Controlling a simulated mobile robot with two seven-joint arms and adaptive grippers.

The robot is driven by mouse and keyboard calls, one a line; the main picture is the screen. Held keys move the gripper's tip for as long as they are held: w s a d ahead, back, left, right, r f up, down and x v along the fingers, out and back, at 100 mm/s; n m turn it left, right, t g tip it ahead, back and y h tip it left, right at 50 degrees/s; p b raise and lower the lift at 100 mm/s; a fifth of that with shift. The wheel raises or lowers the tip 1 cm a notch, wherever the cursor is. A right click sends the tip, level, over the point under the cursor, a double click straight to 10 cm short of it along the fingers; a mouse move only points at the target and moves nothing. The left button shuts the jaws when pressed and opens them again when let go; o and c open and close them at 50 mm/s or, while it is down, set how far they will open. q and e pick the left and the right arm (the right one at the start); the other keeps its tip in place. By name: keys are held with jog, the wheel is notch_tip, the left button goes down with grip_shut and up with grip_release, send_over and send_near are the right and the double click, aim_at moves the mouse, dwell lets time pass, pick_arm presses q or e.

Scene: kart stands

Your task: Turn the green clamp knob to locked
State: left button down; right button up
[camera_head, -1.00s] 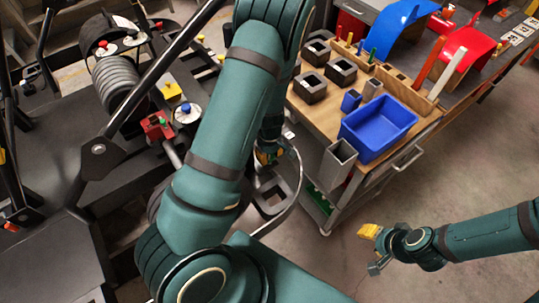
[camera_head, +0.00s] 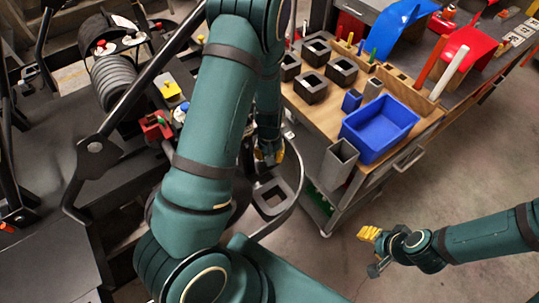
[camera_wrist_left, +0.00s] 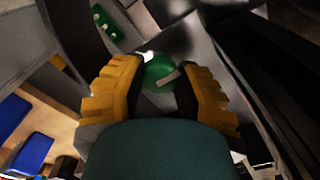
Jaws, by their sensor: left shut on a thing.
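The green knob (camera_wrist_left: 160,72), round with a pale bar across its face, sits between the two yellow fingers of my left gripper (camera_wrist_left: 158,88) in the left wrist view. The fingers are closed on its sides. In the head view my left gripper (camera_head: 271,155) hangs left of the wooden-topped cart, and the knob there is hidden behind my arm and fingers. My right gripper (camera_head: 371,246) is away over bare floor at the lower right, with yellow fingertips; its opening cannot be made out.
The cart (camera_head: 322,116) holds a blue bin (camera_head: 381,129), dark square blocks and a grey square tube (camera_head: 339,163).

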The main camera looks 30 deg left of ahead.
pick_arm(q)
jog(key=shift+s+f, duration=0.1)
dwell(0.3)
jog(key=c, duration=0.6)
grip_release()
jog(key=shift+o, duration=0.2)
jog(key=shift+r, duration=0.45)
notch_tip(320, 180, up, 11)
jog(key=shift+r, duration=0.1)
